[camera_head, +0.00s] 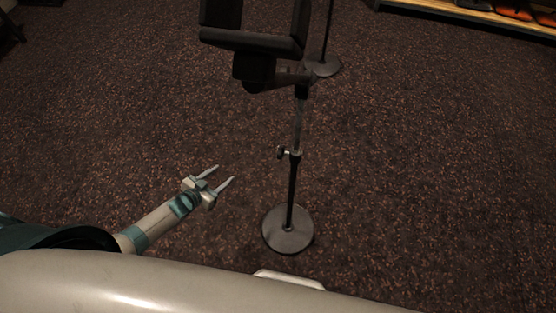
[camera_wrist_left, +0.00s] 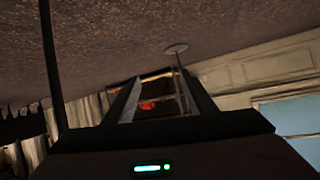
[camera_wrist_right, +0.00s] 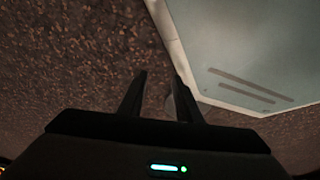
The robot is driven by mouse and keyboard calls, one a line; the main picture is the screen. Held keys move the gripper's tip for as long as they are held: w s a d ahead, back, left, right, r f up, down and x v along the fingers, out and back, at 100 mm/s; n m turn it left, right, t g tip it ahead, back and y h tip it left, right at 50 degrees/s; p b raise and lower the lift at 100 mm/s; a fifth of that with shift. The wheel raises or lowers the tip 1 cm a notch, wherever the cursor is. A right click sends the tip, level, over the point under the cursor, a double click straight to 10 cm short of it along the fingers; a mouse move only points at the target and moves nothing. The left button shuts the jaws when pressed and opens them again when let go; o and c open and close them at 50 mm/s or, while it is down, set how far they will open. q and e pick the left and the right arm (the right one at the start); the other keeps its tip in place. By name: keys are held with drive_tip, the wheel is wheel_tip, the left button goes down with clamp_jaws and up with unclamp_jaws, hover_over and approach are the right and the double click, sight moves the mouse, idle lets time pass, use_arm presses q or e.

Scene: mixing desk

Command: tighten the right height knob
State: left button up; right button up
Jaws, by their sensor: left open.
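A dark stand has a round base (camera_head: 288,231) on the carpet and an upright pole (camera_head: 292,190). A small height knob (camera_head: 281,152) sticks out to the left of the pole at its collar; I cannot tell how tight it is. My left gripper (camera_head: 224,174) is open and empty, left of the pole and apart from it, slightly lower in the picture than the knob. Its fingers also show in the left wrist view (camera_wrist_left: 159,78). My right gripper (camera_wrist_right: 161,75) shows only in its wrist view, fingers apart; no knob shows there.
A dark boxy object (camera_head: 254,40) tops the near stand. A second stand's round base (camera_head: 325,66) is behind it. A low shelf with orange items (camera_head: 515,12) is at the far right. Carpet around the near stand is clear.

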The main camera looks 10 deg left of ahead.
sight(278, 152)
use_arm(q)
drive_tip(key=w+d+r+m+h+b, duration=0.25)
drive_tip(key=w+r+h+b, duration=0.2)
drive_tip(key=r, duration=0.35)
drive_tip(key=w+d+r+m+h+b, duration=0.1)
drive_tip(key=w+r+m+h+b, duration=0.3)
drive_tip(key=r, duration=0.5)
use_arm(e)
drive_tip(key=w+a+r+t+p, duration=0.1)
drive_tip(key=w+a+r+t, duration=0.15)
drive_tip(key=w+r, duration=0.35)
use_arm(q)
drive_tip(key=s+d+r+m+g+h+b, duration=0.1)
drive_tip(key=s+r+m+g+h+b, duration=0.4)
drive_tip(key=s+r+m+g+b, duration=0.2)
wheel_tip(278, 152, up, 3)
drive_tip(key=s+g, duration=0.2)
drive_tip(key=g, duration=0.2)
drive_tip(key=shift+s+g+b, duration=0.3)
drive_tip(key=shift+g+b, duration=0.1)
use_arm(e)
wheel_tip(278, 152, up, 11)
drive_tip(key=w+a+y, duration=0.1)
drive_tip(key=w+a, duration=0.1)
drive_tip(key=w, duration=0.1)
drive_tip(key=shift+t+y, duration=0.3)
drive_tip(key=shift+t, duration=0.15)
